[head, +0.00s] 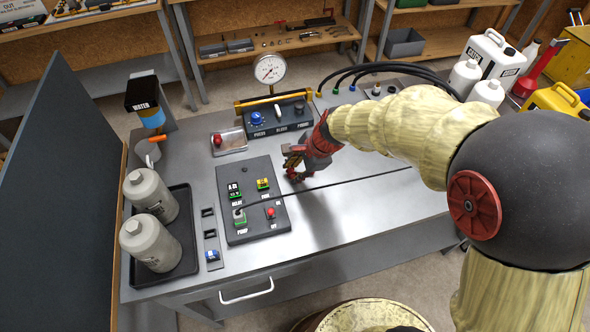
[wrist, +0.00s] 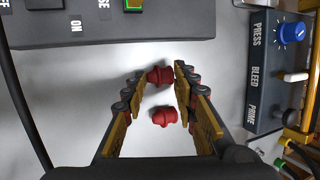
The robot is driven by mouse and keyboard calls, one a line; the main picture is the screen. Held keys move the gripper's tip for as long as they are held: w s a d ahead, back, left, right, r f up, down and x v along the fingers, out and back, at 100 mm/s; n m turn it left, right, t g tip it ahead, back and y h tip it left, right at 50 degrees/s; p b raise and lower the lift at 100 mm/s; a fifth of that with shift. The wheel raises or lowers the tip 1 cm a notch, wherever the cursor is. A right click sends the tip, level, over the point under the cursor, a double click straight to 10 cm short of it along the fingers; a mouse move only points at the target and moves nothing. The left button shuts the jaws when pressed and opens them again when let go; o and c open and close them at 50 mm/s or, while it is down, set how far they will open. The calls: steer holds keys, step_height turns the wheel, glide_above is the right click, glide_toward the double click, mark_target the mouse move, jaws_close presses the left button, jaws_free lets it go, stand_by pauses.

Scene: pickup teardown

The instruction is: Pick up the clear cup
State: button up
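A small pale grey cup (head: 148,151) stands below the orange spout of the water dispenser at the bench's left back; I cannot tell for sure that it is clear. It is not visible in the wrist view. My gripper (head: 294,162) is low over the middle of the bench, right of the dark control panel and well to the right of the cup. In the wrist view my gripper (wrist: 158,88) has its two fingers apart. Two small red pieces (wrist: 164,117) show between the fingers; I cannot tell whether they touch them.
The water dispenser (head: 145,97) rises beside the cup. Two grey bottles (head: 150,243) stand in a black tray in front. The control panel (head: 232,202), a small tray with a red button (head: 230,141) and the gauge unit (head: 276,117) lie between. Bare metal bench is right of the panel.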

steer(key=o, duration=0.4)
steer(key=shift+c, duration=0.2)
steer(key=shift+r, duration=0.1)
steer(key=shift+r, duration=0.3)
steer(key=p+v, duration=0.3)
steer(key=v, duration=0.8)
steer(key=shift+s+d+r+p, duration=0.2)
steer(key=shift+d+r+p, duration=0.05)
steer(key=shift+p, duration=0.1)
